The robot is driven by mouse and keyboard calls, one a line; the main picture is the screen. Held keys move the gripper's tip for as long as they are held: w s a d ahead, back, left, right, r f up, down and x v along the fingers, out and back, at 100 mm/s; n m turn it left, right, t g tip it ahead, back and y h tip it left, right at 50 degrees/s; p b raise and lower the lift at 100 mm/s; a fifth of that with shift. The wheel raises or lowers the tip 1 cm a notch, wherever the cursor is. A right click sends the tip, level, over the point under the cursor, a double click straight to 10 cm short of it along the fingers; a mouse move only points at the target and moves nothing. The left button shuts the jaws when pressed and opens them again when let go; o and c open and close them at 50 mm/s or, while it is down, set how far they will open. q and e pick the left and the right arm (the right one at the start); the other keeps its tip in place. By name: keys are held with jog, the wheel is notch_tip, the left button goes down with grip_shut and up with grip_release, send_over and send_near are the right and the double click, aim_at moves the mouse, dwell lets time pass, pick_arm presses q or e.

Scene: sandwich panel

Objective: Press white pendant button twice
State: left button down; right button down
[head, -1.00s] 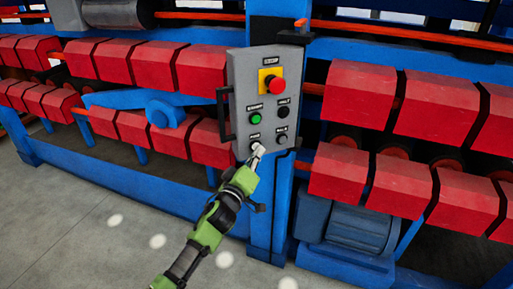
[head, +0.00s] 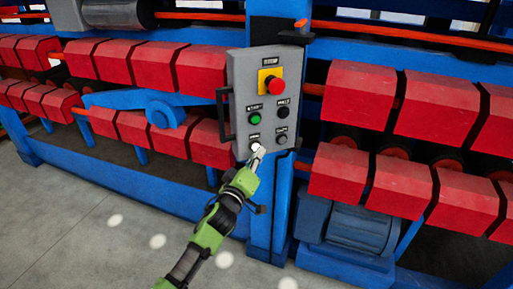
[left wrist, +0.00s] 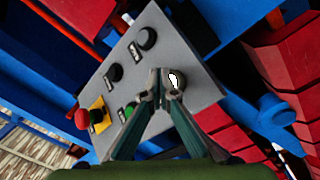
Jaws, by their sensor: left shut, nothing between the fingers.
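The grey pendant (head: 240,100) hangs upright on the blue post in the head view. Its white button (head: 255,147) is at the lower left of the panel and shows bright white. The button also shows in the left wrist view (left wrist: 177,79), with a bright white centre and dark ring. My left gripper (head: 260,153) is shut and empty, its tips right at the white button and partly covering it. In the left wrist view the closed fingertips (left wrist: 161,74) are just beside the button; I cannot tell whether they touch it. My right gripper is not in view.
The pendant also carries a red emergency stop (head: 275,86) on a yellow plate, a green button (head: 255,119), a black button (head: 283,112) and a dark button (head: 281,139). A handle (head: 224,113) juts from its left side. Red rollers and blue frame surround it.

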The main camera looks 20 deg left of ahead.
pick_arm(q)
jog(key=shift+s+d, duration=0.25)
jog(key=shift+s, duration=0.1)
jog(key=shift+s+d+p, duration=0.35)
jog(key=shift+s+d, duration=1.4)
jog(key=shift+s, duration=0.1)
dwell(0.8)
jog(key=s+m, duration=0.1)
jog(key=m, duration=0.4)
jog(key=s+d+m+b, duration=0.1)
jog(key=m, duration=0.5)
jog(key=d+m, duration=0.1)
jog(key=m, duration=0.5)
jog(key=shift+s+d+t, duration=0.15)
jog(key=shift+s+t, duration=0.25)
jog(key=shift+w, duration=0.1)
